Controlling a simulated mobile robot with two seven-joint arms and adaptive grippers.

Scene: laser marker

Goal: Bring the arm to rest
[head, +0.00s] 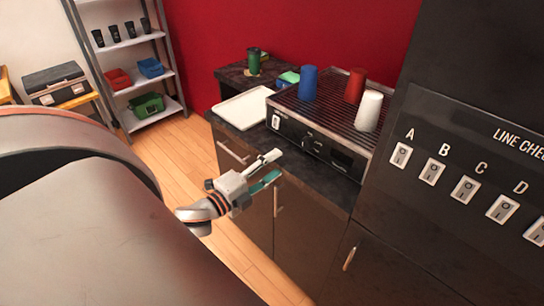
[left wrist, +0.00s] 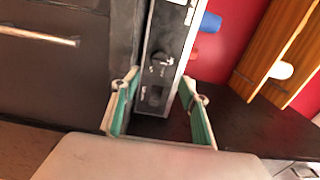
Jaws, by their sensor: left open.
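My left gripper (head: 270,168) is in front of the dark cabinet, a little below the counter edge in the head view. Its two teal-padded fingers are apart with nothing between them. In the left wrist view the open fingers (left wrist: 160,80) point toward the front of the black machine, with its knob between them in the picture. The black machine (head: 312,139) stands on the counter, apart from the gripper as far as I can tell. My right gripper is not in view.
A blue cup (head: 308,84), a red cup (head: 355,86) and a white cup (head: 369,111) stand on the machine's ribbed top. A white tray (head: 243,108) and a green cup (head: 254,62) are left of it. A switch panel (head: 470,165) rises at right. Floor at left is free.

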